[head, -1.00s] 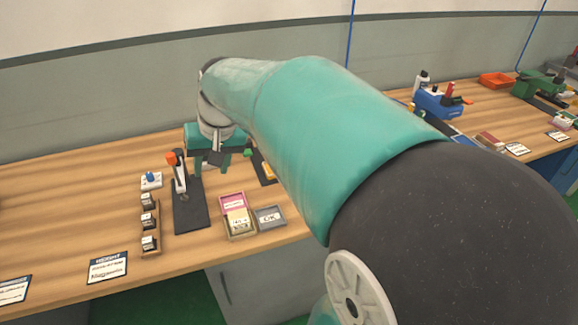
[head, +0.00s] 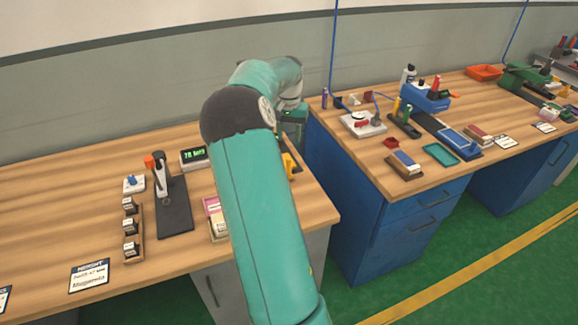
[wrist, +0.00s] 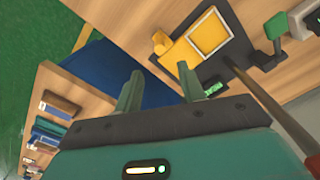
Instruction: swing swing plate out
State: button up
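A yellow-orange plate (wrist: 187,58) with a pale square frame and a small raised knob lies on a dark base (wrist: 240,52) in the wrist view. It looks like the swing plate, though I cannot be sure. A bit of yellow (head: 289,166) shows beside my arm near the right end of the left bench in the head view. My gripper (wrist: 158,82) has its two fingers apart with nothing between them. The fingertips appear close to the plate's knob side; I cannot tell whether they touch. In the head view my arm hides most of this area.
A long dark-red rod (wrist: 280,112) crosses the wrist view's right side. On the left bench (head: 60,200) stand a black stand (head: 172,205), a display (head: 194,157) and small blocks. A blue-fronted bench (head: 390,235) stands to the right, across a gap.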

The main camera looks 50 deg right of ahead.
aim_at(289, 166)
notch_tip(289, 166, down, 14)
jog(key=shift+r, duration=0.25)
jog(key=shift+c, duration=0.4)
grip_shut()
